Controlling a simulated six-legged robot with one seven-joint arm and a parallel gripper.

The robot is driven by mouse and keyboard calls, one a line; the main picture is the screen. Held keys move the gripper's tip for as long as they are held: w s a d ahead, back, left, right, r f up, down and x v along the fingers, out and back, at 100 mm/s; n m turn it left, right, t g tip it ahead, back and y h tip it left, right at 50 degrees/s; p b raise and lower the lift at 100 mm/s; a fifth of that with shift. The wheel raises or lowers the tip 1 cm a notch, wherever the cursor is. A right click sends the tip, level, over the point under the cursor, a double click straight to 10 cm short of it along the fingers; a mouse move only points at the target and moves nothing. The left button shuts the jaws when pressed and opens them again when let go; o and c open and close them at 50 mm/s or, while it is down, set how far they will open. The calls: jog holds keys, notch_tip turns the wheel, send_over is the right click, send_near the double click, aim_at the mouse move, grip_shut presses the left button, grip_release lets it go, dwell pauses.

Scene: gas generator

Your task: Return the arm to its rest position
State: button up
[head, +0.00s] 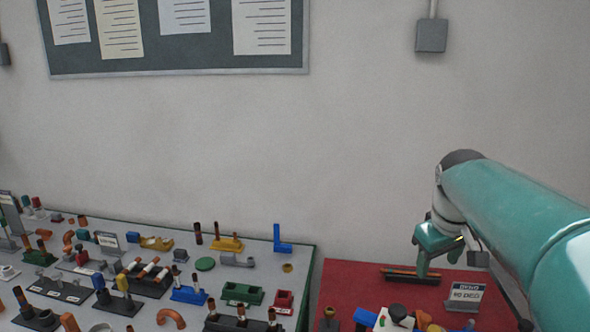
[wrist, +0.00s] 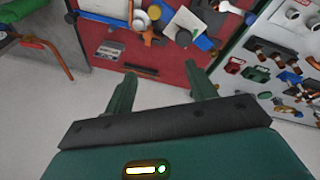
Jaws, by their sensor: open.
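My gripper (head: 437,258) is at the right of the head view, at the end of my teal arm, in front of and above the red-topped table (head: 358,282). Its fingers point down. In the wrist view my gripper (wrist: 162,88) shows two green fingers spread apart with nothing between them.
A grey table (head: 145,285) with many small parts fills the lower left. The red table holds a dark bar (head: 412,274), a white sign (head: 465,293) and several loose parts. A notice board (head: 175,70) and grey wall box (head: 431,36) hang on the wall.

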jog(key=s+a+f+m, duration=0.1)
jog(key=s+a+f, duration=0.1)
jog(key=s+a, duration=0.2)
jog(key=s+a+f+m+t+y, duration=0.1)
jog(key=s+a+f, duration=0.2)
jog(key=s, duration=0.5)
jog(key=s+a+f+m+t, duration=0.1)
jog(key=s+a+f, duration=0.2)
jog(key=s+a, duration=0.2)
jog(key=shift+s+f, duration=0.2)
jog(key=shift+s, duration=0.3)
jog(key=shift+d, duration=0.15)
